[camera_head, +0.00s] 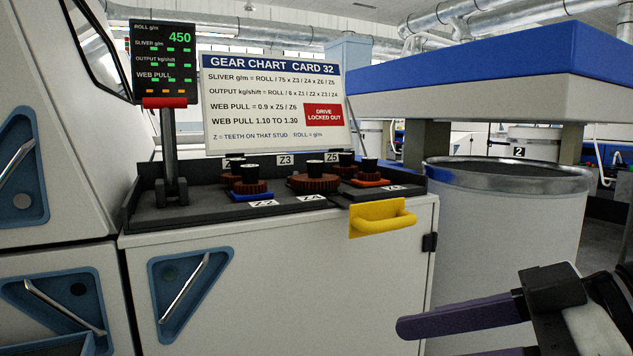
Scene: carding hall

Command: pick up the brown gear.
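Several brown toothed gears with black hubs sit on a dark tray (215,207) on top of a white cabinet. One brown gear (251,188) stands at the front left above a blue piece. A wider brown gear (314,184) is in the middle. Another gear (371,176) stands at the right above an orange-red piece. Two more, at the back left (232,179) and back right (345,170), are partly hidden. I cannot tell which one the task names. My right gripper (434,343), with purple fingers, is open and empty at the lower right, well apart from the gears. My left gripper is out of view.
A yellow handle (382,218) sticks out from the tray's front right. A gear chart sign (273,105) stands behind the gears, and a display on a post (164,62) at the left. A large grey can (508,240) stands right of the cabinet, below a blue-topped machine (500,65).

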